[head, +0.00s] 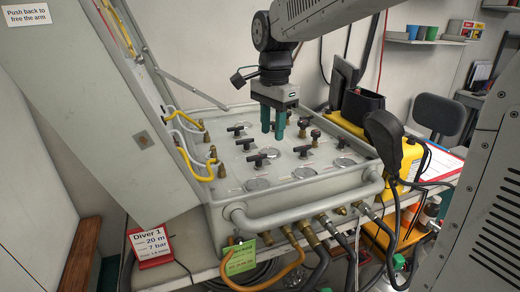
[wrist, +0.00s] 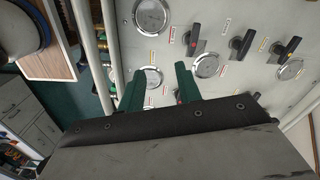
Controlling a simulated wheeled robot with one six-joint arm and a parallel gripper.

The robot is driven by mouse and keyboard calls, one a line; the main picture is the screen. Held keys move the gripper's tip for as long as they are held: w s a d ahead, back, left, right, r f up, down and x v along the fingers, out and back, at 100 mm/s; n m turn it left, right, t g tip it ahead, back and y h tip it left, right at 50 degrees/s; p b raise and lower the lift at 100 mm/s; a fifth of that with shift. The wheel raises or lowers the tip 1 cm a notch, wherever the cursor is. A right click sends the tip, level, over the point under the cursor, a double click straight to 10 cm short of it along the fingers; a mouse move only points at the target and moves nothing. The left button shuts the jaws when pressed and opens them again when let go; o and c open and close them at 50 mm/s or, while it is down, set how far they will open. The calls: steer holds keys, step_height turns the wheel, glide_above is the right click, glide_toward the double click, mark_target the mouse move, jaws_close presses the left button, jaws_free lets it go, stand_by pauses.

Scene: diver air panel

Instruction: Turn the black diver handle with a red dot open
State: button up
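My gripper (head: 272,134) hangs above the middle of the grey air panel (head: 310,185), fingers pointing down. Its two green fingers are apart with nothing between them; they also show in the wrist view (wrist: 158,72). Black lever handles stand on the panel on both sides of the fingers. In the wrist view one black handle (wrist: 194,40) lies beyond the right fingertip, with a small reddish mark near it. Another reddish spot shows beside the right finger, mostly hidden by my gripper. I cannot tell for sure which handle carries the red dot.
A grey tube rail (head: 300,212) runs along the panel's front edge, with hoses below. Round gauges (wrist: 150,16) lie among the handles. A yellow case (head: 400,155) and black handset (head: 383,135) are at the right.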

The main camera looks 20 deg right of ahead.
mark_target(257, 161)
steer(key=w+m, duration=0.1)
steer(key=w, duration=0.1)
steer(key=w+f+m, duration=0.1)
steer(key=w, duration=0.1)
steer(key=w+m, duration=0.1)
steer(key=w, duration=0.1)
steer(key=shift+a+f, duration=0.3)
steer(key=shift+f, duration=0.05)
steer(key=shift+w+f, duration=0.2)
steer(key=shift+f, duration=0.05)
step_height(257, 161, down, 8)
steer(key=shift+r, duration=0.25)
jaws_close()
